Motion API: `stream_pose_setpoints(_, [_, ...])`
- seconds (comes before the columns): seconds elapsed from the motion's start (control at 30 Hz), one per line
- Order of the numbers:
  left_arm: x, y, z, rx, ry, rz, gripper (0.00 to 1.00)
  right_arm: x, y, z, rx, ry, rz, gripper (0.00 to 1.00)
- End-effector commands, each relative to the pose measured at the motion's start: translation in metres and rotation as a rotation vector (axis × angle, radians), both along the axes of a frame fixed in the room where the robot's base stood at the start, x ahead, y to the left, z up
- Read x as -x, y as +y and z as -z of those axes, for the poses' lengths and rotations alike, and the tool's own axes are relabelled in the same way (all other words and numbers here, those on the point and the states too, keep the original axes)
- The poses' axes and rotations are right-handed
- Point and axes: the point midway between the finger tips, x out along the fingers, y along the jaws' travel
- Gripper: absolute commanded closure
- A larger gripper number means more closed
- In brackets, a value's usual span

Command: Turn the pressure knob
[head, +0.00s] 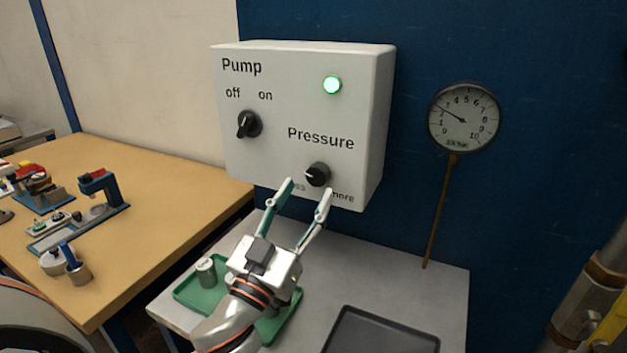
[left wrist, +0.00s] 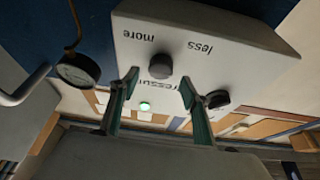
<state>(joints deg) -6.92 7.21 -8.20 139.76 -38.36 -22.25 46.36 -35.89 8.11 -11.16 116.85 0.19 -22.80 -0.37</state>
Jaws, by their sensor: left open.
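The black pressure knob (head: 318,174) sits low on the front of the white control box (head: 290,125), under the word "Pressure". My left gripper (head: 309,187) is open just below and in front of the knob in the head view. In the left wrist view the pressure knob (left wrist: 161,65) appears between the spread fingers (left wrist: 158,80), upside down, with the "more" and "less" labels beside it. I cannot tell whether the fingers touch it. The dial gauge (head: 464,117) to the right has its needle pointing to the upper left, near 2 to 3. My right gripper is not in view.
The pump knob (head: 249,124) and a lit green lamp (head: 332,85) are on the same box. Below stand a grey table (head: 440,290) with a green tray (head: 188,294) and a dark tray (head: 384,330). A wooden bench (head: 150,240) with devices is at left.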

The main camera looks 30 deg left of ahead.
Motion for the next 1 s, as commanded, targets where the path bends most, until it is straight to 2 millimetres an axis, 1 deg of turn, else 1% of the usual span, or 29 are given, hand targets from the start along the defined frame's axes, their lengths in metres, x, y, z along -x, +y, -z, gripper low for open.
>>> stream_pose_setpoints(0.03, [-0.007,0.0,-0.008,-0.003,-0.007,0.001,0.53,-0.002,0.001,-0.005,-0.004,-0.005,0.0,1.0])
stream_pose_setpoints(0.1, [-0.016,0.001,-0.012,-0.003,-0.006,-0.001,0.53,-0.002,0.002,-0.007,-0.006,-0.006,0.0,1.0])
stream_pose_setpoints(0.3, [-0.034,0.002,-0.016,-0.001,-0.002,0.0,0.53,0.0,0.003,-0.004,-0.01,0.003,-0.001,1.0])
stream_pose_setpoints(0.43, [-0.038,0.002,-0.017,0.0,0.0,0.0,0.53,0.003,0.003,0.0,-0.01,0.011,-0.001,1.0])
stream_pose_setpoints(0.67, [-0.038,0.002,-0.016,0.0,0.001,-0.001,0.53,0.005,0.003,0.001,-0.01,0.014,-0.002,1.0])
stream_pose_setpoints(0.7, [-0.038,0.002,-0.016,0.0,0.001,-0.001,0.64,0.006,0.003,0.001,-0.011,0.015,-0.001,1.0])
stream_pose_setpoints(0.77, [-0.038,0.002,-0.016,0.0,0.001,-0.001,0.79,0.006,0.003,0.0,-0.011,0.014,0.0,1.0])
stream_pose_setpoints(0.8, [-0.038,0.002,-0.016,0.0,0.001,-0.001,0.9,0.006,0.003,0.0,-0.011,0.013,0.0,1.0])
stream_pose_setpoints(0.83, [-0.038,0.002,-0.016,0.0,0.001,-0.001,0.92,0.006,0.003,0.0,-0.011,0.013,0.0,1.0])
stream_pose_setpoints(1.0, [-0.038,0.002,-0.016,-0.002,0.0,-0.001,0.92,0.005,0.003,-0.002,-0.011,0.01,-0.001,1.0])
